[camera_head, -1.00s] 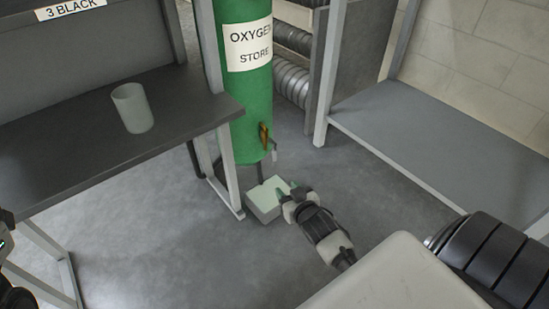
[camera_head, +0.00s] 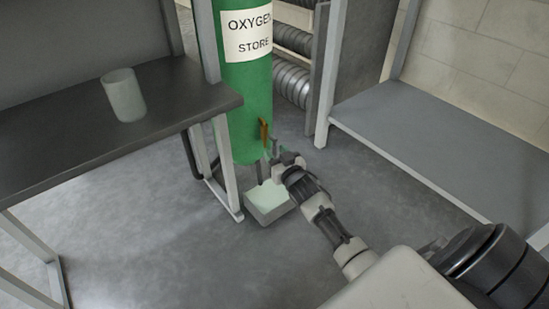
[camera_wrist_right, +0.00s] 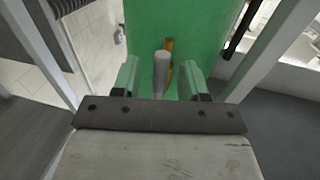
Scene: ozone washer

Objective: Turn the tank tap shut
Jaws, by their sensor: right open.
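The green tank (camera_head: 245,105), labelled OXYGEN STORE, stands upright behind the dark bench. Its tap shows a brass lever (camera_head: 264,133), roughly upright, low on the tank's front. My right gripper (camera_head: 270,155) is open just below the lever at the tap. In the right wrist view, a grey rod-like part (camera_wrist_right: 161,74) of the tap stands between the open fingers (camera_wrist_right: 160,78), with the brass lever (camera_wrist_right: 168,45) behind it. I cannot tell whether either finger touches it. My left gripper is out of view.
A box (camera_head: 268,218) with a pale top sits on the floor below the tap. A pale cup (camera_head: 124,95) stands on the dark bench (camera_head: 60,150) at left. A grey shelf (camera_head: 420,130) is at right. The floor between is mostly clear.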

